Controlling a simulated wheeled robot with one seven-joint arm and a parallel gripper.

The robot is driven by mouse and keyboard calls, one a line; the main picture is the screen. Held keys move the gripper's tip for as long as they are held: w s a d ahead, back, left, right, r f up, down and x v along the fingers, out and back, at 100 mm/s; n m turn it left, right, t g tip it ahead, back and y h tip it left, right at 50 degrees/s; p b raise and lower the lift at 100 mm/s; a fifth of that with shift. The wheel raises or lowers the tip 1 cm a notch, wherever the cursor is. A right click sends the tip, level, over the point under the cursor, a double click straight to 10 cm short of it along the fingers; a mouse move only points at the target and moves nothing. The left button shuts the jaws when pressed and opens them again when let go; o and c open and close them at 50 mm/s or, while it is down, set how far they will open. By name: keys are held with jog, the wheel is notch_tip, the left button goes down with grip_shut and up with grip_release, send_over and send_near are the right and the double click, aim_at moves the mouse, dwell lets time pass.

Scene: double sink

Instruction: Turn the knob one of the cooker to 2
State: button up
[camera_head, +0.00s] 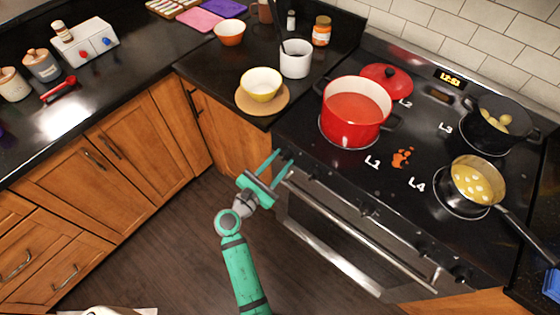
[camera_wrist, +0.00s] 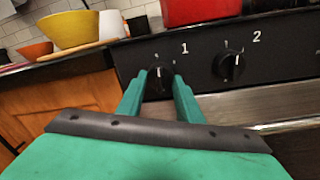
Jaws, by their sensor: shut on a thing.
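My green gripper (camera_head: 279,158) is at the left end of the cooker's front panel in the head view. In the wrist view my gripper (camera_wrist: 160,76) has a finger on each side of knob one (camera_wrist: 158,84), a round black knob below the printed "1", and is shut on it. The knob's pale mark points roughly upward; the small scale marks around it are too small to read. Knob two (camera_wrist: 229,66) is to its right under the "2", with its white line near upright. The cooker (camera_head: 330,185) has a black glass top.
A red pot (camera_head: 354,110) stands on the left front burner, near the panel edge. A pan (camera_head: 476,180) of yellow food is at right front, its handle sticking out past the front. An oven handle (camera_head: 345,245) runs below the knobs. The floor (camera_head: 170,240) is clear.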

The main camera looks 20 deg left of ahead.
jog(key=shift+w+a+r+m+h, duration=0.1)
jog(key=shift+m+h, duration=0.4)
jog(key=shift+m, duration=5.25)
jog(key=shift+a+r+m+h, duration=0.1)
jog(key=shift+m+h, duration=0.4)
jog(key=shift+m, duration=5.25)
jog(key=o, duration=1)
jog(key=shift+o, duration=0.2)
